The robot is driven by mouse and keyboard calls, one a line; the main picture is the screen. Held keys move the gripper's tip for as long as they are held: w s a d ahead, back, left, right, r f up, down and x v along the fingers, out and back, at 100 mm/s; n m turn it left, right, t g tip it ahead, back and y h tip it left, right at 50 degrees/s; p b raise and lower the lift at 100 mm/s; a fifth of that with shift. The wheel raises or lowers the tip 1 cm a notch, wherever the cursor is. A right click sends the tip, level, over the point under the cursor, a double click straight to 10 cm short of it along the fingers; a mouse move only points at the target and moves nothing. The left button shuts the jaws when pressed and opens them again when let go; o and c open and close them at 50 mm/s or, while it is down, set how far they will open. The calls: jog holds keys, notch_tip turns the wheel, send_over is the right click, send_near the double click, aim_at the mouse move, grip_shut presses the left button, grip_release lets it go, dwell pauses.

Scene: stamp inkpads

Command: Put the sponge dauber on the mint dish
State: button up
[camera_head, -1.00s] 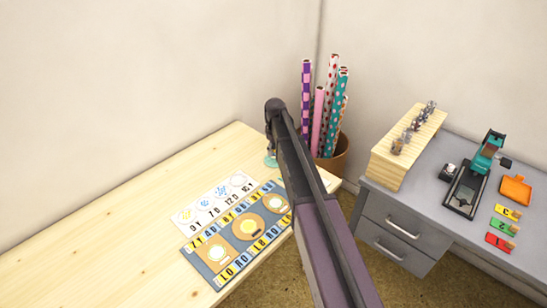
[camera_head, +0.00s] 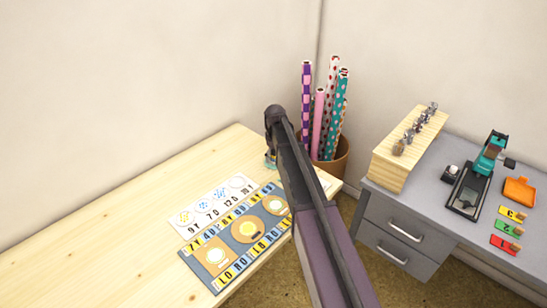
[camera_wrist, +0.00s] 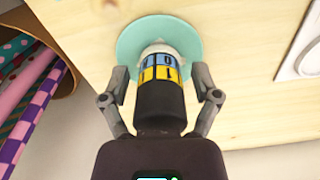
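The sponge dauber (camera_wrist: 160,100) has a black handle, a yellow and blue lettered band and a pale tip. In the wrist view its tip end lies over the round mint dish (camera_wrist: 188,38) and appears to rest on it; the exact contact is hidden. My gripper (camera_wrist: 161,97) has its fingers on either side of the dauber, with a visible gap on each side. In the head view the mint dish (camera_head: 267,163) shows only as a sliver by the table's far edge, mostly behind my arm.
A patterned mat (camera_head: 208,270) with round pads lies on the wooden table (camera_head: 90,260), beside a white printed card (camera_head: 188,232). A pot (camera_head: 343,160) of patterned rolls stands beyond the table. A grey drawer unit (camera_head: 400,222) at right carries a wooden rack (camera_head: 393,175) and stamp tools.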

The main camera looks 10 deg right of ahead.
dwell(0.4)
notch_tip(320, 180, up, 12)
jog(key=p, duration=1.2)
jog(key=shift+r, duration=0.15)
jog(key=shift+s, duration=0.1)
dwell(0.5)
jog(key=shift+s, duration=0.3)
jog(key=s+m, duration=0.5)
jog(key=s, duration=2.3)
jog(key=shift+a, duration=0.3)
jog(key=shift+s, duration=0.1)
jog(key=shift+r+p, duration=0.25)
jog(key=shift+p, duration=0.15)
